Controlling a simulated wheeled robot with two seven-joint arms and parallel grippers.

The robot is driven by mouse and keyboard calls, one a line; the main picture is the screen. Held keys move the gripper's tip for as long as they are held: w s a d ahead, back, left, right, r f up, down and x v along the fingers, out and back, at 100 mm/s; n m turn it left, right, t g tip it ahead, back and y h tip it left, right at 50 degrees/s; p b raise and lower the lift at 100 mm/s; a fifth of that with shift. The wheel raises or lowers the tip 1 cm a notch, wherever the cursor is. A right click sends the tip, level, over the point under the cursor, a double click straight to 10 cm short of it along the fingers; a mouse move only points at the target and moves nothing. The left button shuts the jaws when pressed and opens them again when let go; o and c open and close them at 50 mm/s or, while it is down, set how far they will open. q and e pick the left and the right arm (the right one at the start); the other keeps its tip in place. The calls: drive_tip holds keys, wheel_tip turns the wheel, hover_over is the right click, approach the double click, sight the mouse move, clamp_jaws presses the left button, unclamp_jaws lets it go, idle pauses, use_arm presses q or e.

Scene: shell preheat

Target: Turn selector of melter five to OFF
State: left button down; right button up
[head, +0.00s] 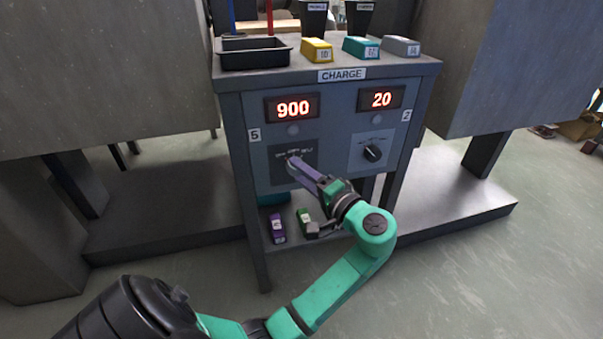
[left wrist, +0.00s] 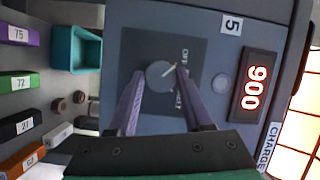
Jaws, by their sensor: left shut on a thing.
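The melter five selector is a round grey knob (left wrist: 160,74) on a dark plate (left wrist: 150,45), which also shows in the head view (head: 279,172). My left gripper (head: 293,160) reaches the knob from the front, and its two purple fingers straddle it in the left wrist view (left wrist: 158,98), shut on it. A pale pointer line on the knob slants toward the OFF label (left wrist: 185,56). One finger covers part of the labels, so the exact alignment is hard to tell. The tag 5 (head: 254,135) and a display reading 900 (head: 292,107) are beside and above the plate. My right gripper is out of view.
A second selector (head: 372,153) is on the right, under a display reading 20 (head: 382,98). The bench top (head: 430,66) carries a black tray (head: 254,53), coloured blocks and dark cups. Tagged blocks, including a purple one (head: 277,228), lie on the shelf below.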

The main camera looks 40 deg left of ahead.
use_arm(q)
drive_tip(key=shift+c, duration=1.6)
unclamp_jaws()
drive_tip(key=p+v, duration=0.1)
drive_tip(key=v, duration=0.6)
drive_tip(key=shift+d+p, duration=0.25)
drive_tip(key=shift+p, duration=0.15)
